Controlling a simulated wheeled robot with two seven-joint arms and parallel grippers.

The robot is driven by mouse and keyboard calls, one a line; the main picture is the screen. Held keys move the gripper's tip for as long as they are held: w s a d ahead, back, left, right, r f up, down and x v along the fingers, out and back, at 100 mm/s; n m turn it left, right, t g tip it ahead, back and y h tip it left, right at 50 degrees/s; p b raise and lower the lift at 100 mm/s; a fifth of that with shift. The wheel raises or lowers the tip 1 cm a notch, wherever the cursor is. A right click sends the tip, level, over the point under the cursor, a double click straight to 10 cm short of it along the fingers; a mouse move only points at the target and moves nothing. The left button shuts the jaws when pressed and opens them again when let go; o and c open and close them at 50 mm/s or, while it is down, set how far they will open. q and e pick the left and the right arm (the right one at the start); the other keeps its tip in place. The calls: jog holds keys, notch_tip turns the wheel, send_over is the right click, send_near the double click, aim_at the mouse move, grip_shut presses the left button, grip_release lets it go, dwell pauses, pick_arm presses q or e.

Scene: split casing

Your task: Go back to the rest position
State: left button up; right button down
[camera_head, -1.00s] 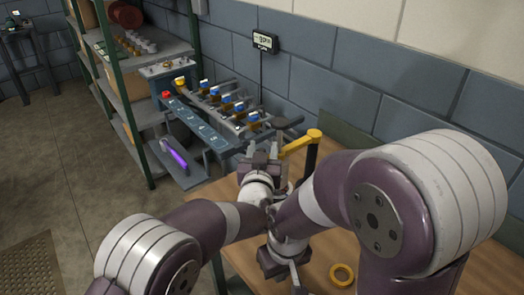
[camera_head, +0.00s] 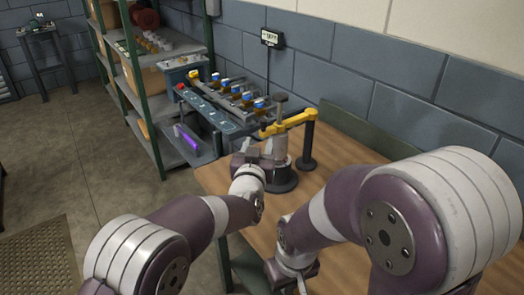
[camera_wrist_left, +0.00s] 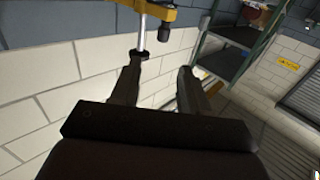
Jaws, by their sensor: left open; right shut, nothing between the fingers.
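My left gripper (camera_head: 259,150) is open and empty over the wooden table, beside a bench press with a yellow arm (camera_head: 288,124). The press has a metal rod and a round dark base (camera_head: 283,181). In the left wrist view, the open fingers (camera_wrist_left: 160,75) point up the picture. The left finger's tip lies at the lower end of the press's rod (camera_wrist_left: 142,34); I cannot tell whether they touch. My right gripper (camera_head: 296,280) is shut and empty, low over the table's near edge, partly hidden by its own arm.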

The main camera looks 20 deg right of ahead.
pick_arm(q)
jog(key=shift+w, duration=0.1)
jog(key=s+a+f+g+y, duration=0.1)
jog(key=s+a+f+g, duration=0.25)
jog(key=f, duration=0.35)
jog(key=s+a+f+g+y, duration=0.2)
jog(key=s+f+g, duration=0.2)
jog(key=f, duration=0.3)
jog(key=s+a+n+g+y+p, duration=0.1)
jog(key=s+a+g, duration=0.1)
jog(key=s+a, duration=0.4)
jog(key=s+a+r+n+g+y+p, duration=0.1)
jog(key=s+a, duration=0.6)
jog(key=a, duration=1)
jog(key=s+a+n+g+y+p, duration=0.1)
jog(key=s+a+n+g+y, duration=0.2)
jog(key=s+a, duration=0.4)
jog(key=a+g, duration=0.1)
jog(key=a, duration=0.3)
jog(key=shift+a+r, duration=0.2)
jog(key=shift+a, duration=0.05)
